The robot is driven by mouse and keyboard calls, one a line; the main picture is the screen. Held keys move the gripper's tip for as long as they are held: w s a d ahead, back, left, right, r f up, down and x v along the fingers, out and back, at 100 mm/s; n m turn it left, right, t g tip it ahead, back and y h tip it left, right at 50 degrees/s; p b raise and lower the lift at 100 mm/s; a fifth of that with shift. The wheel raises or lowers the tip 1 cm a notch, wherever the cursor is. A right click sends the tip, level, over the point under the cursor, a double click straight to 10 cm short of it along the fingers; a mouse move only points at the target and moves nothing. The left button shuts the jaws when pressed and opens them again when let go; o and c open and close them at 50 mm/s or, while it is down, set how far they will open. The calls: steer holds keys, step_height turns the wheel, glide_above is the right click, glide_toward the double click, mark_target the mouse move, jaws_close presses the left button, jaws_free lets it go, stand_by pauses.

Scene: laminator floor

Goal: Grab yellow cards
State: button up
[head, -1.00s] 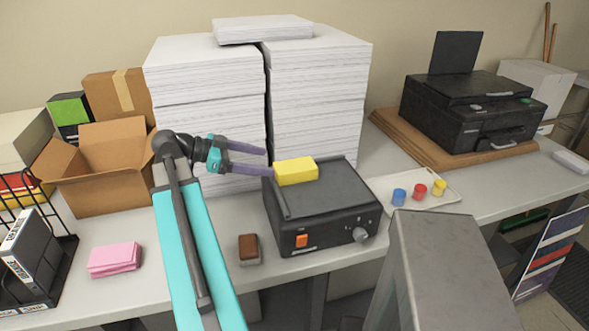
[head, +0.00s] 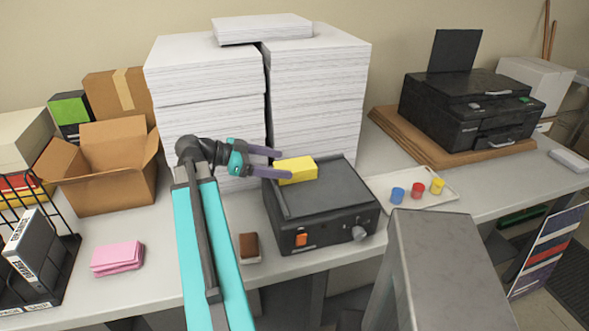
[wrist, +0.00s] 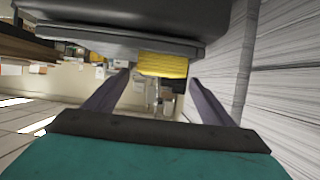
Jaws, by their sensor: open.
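The yellow cards (head: 298,170) form a small block lying on top of the black laminator (head: 335,190), toward its back left. In the wrist view the yellow cards (wrist: 163,65) appear ahead, between the lines of the two fingers, against the laminator's dark body (wrist: 120,40). My gripper (head: 280,164) is open, with its purple fingers pointing right at the left end of the yellow block. In the head view the fingertips look level with the block's near end. I cannot tell whether they touch it. The open fingers (wrist: 160,85) hold nothing.
Tall white paper stacks (head: 315,95) stand close behind the laminator and gripper. An open cardboard box (head: 108,185) and pink cards (head: 117,258) are at left. A brown-topped block (head: 249,247) sits left of the laminator. A white tray (head: 450,179) with coloured pots lies to its right.

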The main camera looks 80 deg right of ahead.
mark_target(291, 166)
steer(key=shift+p+x, duration=0.85)
steer(key=shift+x, duration=1.25)
steer(key=c, duration=1.5)
steer(key=shift+o, duration=0.2)
steer(key=shift+r, duration=0.15)
step_height(291, 166, up, 10)
steer(key=b, duration=0.3)
